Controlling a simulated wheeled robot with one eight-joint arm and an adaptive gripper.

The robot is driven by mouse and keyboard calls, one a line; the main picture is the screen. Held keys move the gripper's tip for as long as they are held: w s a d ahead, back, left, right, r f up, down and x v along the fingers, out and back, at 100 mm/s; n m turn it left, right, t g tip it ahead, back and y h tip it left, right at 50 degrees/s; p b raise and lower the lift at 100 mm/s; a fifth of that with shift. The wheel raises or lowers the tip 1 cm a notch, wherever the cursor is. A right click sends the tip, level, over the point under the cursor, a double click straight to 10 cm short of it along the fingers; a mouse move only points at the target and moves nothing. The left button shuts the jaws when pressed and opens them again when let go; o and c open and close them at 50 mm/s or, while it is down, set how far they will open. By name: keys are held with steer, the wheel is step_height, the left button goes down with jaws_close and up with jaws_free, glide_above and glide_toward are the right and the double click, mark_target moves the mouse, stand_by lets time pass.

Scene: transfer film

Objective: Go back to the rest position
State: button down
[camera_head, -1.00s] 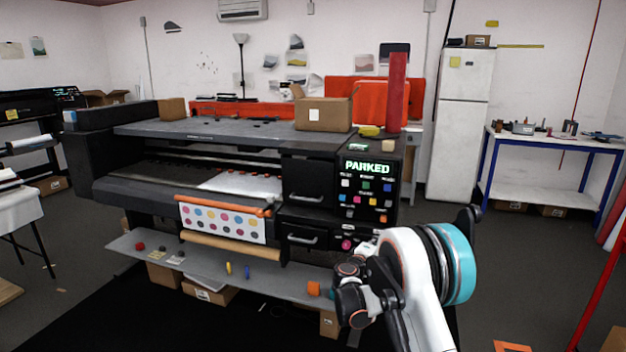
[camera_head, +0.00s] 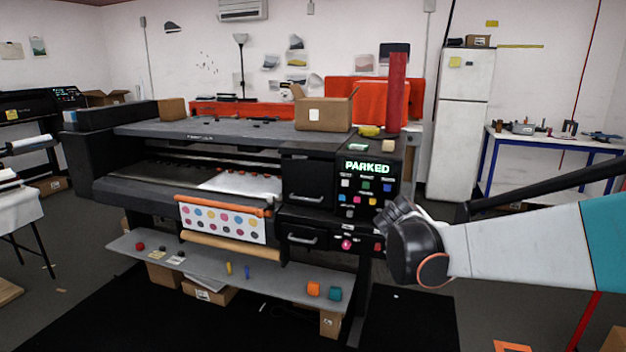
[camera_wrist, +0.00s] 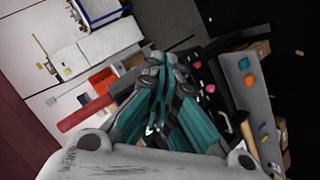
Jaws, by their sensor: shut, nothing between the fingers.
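My gripper (camera_wrist: 161,68) shows in the wrist view, its teal and grey fingers closed together with nothing held between them. In the head view, my arm reaches in from the right edge, and its dark end is in front of the right side of the large printer (camera_head: 240,132). I cannot make out the fingers there. The printer's panel (camera_head: 366,187) reads PARKED and carries several coloured buttons.
An orange cube (camera_head: 313,289) and a teal cube (camera_head: 335,294) sit on the grey lower shelf (camera_head: 270,283). A cardboard box (camera_head: 322,114) and a red roll (camera_head: 396,92) stand on the printer. A white fridge (camera_head: 460,130) and a blue-legged table (camera_head: 555,142) are behind.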

steer(key=s+a+f+m+g+y, duration=0.1)
steer(key=s+a+y, duration=0.1)
steer(key=s, duration=0.9)
steer(key=s+a+f+m+y, duration=0.2)
steer(key=s, duration=1)
steer(key=s+a+f+m+g+y, duration=0.1)
steer(key=s+a+f+y, duration=0.1)
steer(key=s, duration=1)
steer(key=shift+a+m+g, duration=0.3)
steer(key=shift+a, duration=0.25)
